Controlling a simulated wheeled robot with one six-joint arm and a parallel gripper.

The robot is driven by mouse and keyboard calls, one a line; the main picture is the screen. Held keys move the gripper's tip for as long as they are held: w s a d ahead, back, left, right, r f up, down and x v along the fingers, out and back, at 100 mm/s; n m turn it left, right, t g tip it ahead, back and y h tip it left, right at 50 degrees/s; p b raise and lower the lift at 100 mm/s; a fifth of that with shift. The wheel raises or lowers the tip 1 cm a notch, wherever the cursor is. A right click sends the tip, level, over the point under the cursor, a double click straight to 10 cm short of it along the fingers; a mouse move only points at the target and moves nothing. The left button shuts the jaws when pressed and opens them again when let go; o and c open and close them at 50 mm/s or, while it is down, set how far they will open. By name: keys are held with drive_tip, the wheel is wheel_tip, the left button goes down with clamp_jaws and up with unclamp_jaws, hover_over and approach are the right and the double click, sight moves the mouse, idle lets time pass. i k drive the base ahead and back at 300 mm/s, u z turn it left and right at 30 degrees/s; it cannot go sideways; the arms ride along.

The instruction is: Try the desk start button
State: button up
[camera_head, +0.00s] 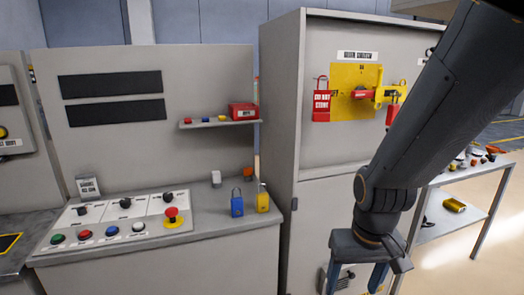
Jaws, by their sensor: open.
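A control desk panel (95,227) stands at the left with a row of push buttons along its front edge. The green button (58,239) is at the left end, with a red button (85,235), a blue button (112,231) and a white button (138,227) to its right. Their labels are too small to read, so I cannot tell which is marked start. A red mushroom button (172,214) on a yellow base sits at the panel's right end. My gripper (355,282) points down at the lower right, open, well away from the desk and in front of the cabinet.
A blue padlock (237,206) and a yellow padlock (262,201) stand on the desk's right end. The tall grey cabinet (280,110) bears a red tag (321,104) and a yellow plate (345,78). A side table (465,180) with small items is at the right.

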sight(57, 237)
drive_tip(key=u, duration=1.5)
